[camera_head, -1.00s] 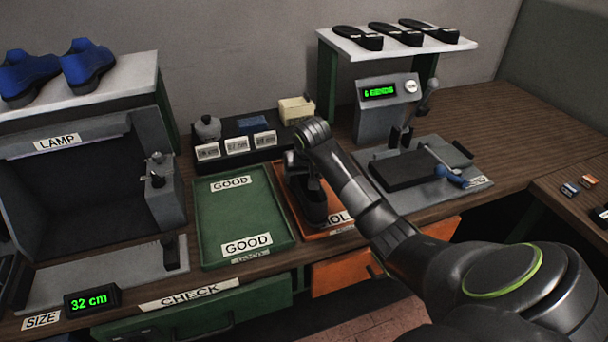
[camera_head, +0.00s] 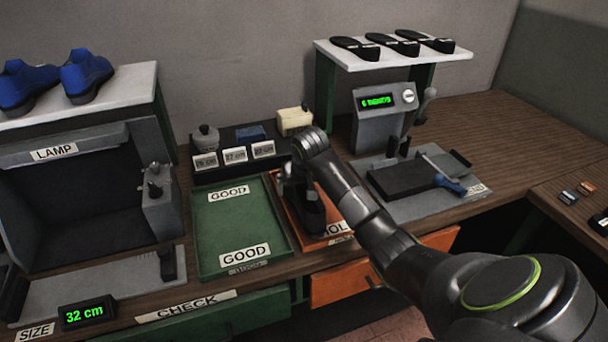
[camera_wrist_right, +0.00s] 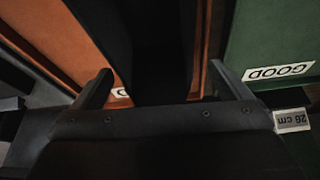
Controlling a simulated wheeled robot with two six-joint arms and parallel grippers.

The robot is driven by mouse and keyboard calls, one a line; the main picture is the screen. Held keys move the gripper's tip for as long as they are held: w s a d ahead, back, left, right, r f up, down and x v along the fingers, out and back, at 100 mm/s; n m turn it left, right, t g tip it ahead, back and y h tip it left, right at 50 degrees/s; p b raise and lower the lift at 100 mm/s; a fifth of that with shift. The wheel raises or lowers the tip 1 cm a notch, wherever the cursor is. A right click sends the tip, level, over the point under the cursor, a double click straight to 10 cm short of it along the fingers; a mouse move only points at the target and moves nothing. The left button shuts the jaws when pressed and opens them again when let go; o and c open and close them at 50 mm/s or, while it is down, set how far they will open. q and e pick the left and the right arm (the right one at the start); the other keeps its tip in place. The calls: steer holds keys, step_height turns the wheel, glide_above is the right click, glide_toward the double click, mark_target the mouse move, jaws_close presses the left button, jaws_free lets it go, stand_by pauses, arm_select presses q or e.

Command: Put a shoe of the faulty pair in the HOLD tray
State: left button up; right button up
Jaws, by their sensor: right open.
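The orange HOLD tray (camera_head: 342,238) is partly covered by my right arm, so its label shows only in part. A black shoe (camera_head: 312,218) is at the tray, under my right gripper (camera_head: 296,178); it appears to lie in it. In the right wrist view the dark shoe (camera_wrist_right: 152,45) runs between the two spread fingers of my right gripper (camera_wrist_right: 163,80), with a gap at each side. Orange tray floor (camera_wrist_right: 85,35) shows beside it. My left gripper is not in view.
The empty green GOOD tray (camera_head: 235,220) stands left of the orange tray. Behind are size blocks (camera_head: 235,158). A press (camera_head: 385,115) and a plate with a blue-handled tool (camera_head: 447,182) stand right.

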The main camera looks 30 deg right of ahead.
steer(key=p+v, duration=0.7)
steer(key=v, duration=1)
steer(key=shift+r, duration=0.1)
